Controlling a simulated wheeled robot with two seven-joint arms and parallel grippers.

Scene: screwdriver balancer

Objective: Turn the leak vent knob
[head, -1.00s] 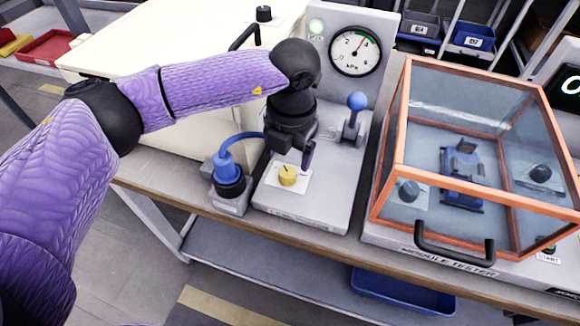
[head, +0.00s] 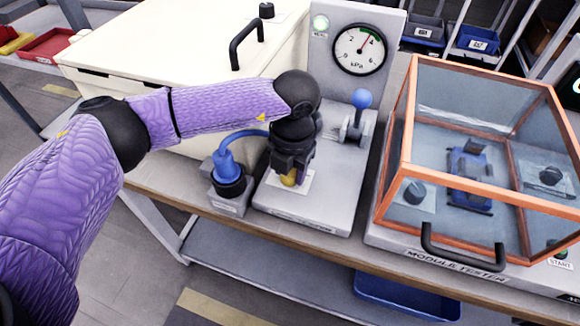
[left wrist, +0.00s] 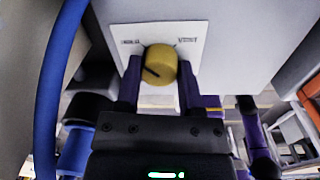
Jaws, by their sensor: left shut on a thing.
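The yellow leak vent knob (head: 289,180) sits on a white label plate on the grey test stand (head: 325,206). The gripper partly hides the knob in the head view. My right gripper is not in view.
A blue hose plug (head: 228,166) stands left of the knob. A blue-balled lever (head: 360,100) and a pressure gauge (head: 359,50) are behind it. The orange-framed module tester (head: 408,130) stands to the right.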

